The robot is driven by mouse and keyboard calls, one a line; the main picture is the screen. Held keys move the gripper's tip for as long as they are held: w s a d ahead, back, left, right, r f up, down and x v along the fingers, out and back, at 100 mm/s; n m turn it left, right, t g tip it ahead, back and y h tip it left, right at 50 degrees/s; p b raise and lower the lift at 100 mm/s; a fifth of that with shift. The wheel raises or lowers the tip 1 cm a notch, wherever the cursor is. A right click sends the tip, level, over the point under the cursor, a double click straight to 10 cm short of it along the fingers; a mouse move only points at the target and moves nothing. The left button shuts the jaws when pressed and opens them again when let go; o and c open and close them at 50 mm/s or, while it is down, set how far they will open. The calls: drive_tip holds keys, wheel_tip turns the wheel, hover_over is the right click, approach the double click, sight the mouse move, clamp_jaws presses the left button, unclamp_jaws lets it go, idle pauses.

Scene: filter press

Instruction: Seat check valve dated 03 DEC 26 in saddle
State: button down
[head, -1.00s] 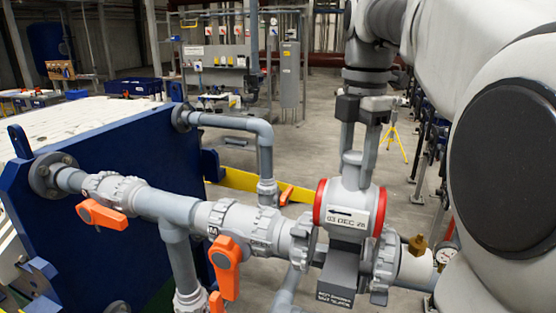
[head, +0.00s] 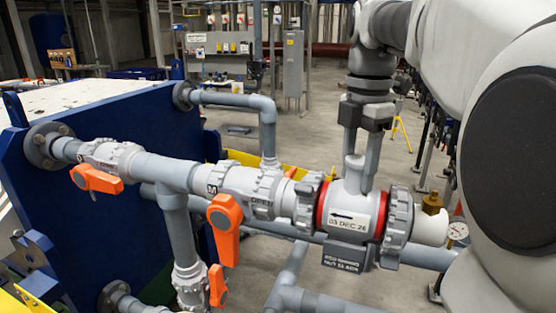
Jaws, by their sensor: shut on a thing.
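The check valve (head: 352,208) is a grey body with red end rings. Its label shows a left-pointing arrow and the date 03 DEC 26. It sits upright between two grey union nuts, the left nut (head: 306,203) and the right nut (head: 398,228), in line with the pipe. The saddle (head: 347,257) is a grey block with printed text directly beneath the valve. The contact between valve and saddle is not clearly visible. My gripper (head: 359,170) comes from above, with its two fingers shut on the valve's top.
Left of the valve is a grey pipe run with orange-handled valves (head: 224,218). A blue press plate (head: 110,230) stands at the left. Open floor lies behind.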

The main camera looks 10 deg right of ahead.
drive_tip(key=shift+c, duration=1)
unclamp_jaws()
wheel_tip(320, 180, up, 18)
drive_tip(key=f+p, duration=0.1)
drive_tip(key=p, duration=0.4)
drive_tip(key=s+a+f+m+t, duration=0.2)
drive_tip(key=s+a+f+m, duration=0.1)
drive_tip(key=f+m, duration=0.3)
drive_tip(key=s+a+f+m+t, duration=0.1)
drive_tip(key=s+a+f+m, duration=0.3)
drive_tip(key=f+m, duration=0.3)
drive_tip(key=s+a+f+m+t, duration=0.2)
drive_tip(key=s+f+m, duration=0.3)
drive_tip(key=f, duration=0.6)
drive_tip(key=shift+s+a+f+m+t+b, duration=0.2)
drive_tip(key=shift+a+f+m+t+b, duration=0.15)
drive_tip(key=shift+a+m, duration=0.6)
